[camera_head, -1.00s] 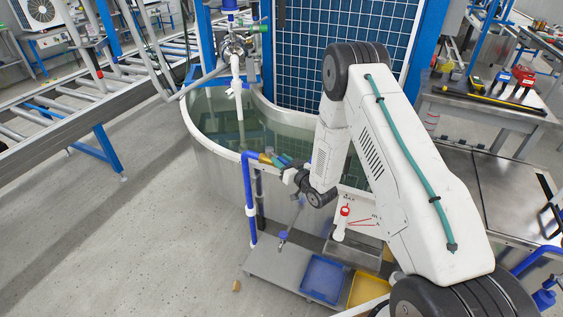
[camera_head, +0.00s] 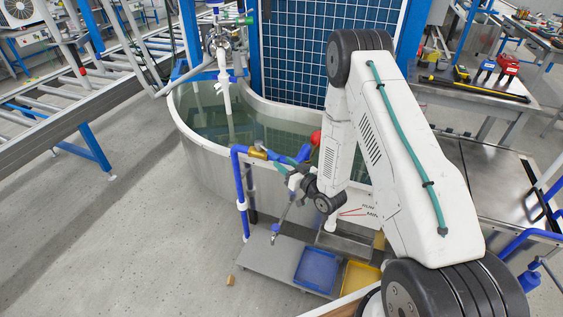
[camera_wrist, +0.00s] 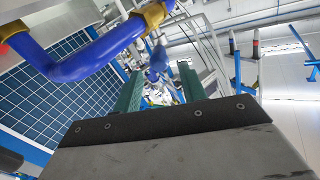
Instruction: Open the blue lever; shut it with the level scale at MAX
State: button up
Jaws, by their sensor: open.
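My gripper (camera_head: 287,174) is open beside the blue pipework at the tank's front. In the wrist view its two green fingers (camera_wrist: 158,88) stand apart, with nothing clearly held; a small blue part (camera_wrist: 157,58) shows beyond the gap. A bent blue pipe (camera_wrist: 85,62) with brass fittings crosses the upper left of that view. In the head view a brass fitting (camera_head: 257,153) sits on this pipe. A thin metal rod with a blue piece (camera_head: 276,228) hangs below the gripper; I cannot tell whether it is the blue lever. The level scale (camera_head: 366,211) is partly hidden by my arm; MAX is not readable.
The open water tank (camera_head: 180,125) stands behind the gripper. A red ball (camera_head: 315,138) shows beside my arm. Blue (camera_head: 317,268) and yellow (camera_head: 360,281) trays lie low in front.

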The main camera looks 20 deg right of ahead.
aim_at(267, 152)
jog(key=c, duration=0.5)
jog(key=shift+s+a+n, duration=0.1)
jog(key=shift+a+n, duration=0.15)
jog(key=shift+n, duration=0.05)
grip_shut()
jog(key=s+a+r+n+h, duration=0.2)
jog(key=s+a+n+h, duration=0.35)
jog(key=n, duration=0.85)
jog(key=w+d+f+y, duration=0.1)
jog(key=w, duration=0.8)
jog(key=shift+w+d+f+n, duration=0.15)
jog(key=shift+w+f+n, duration=0.05)
jog(key=shift+f+n, duration=0.1)
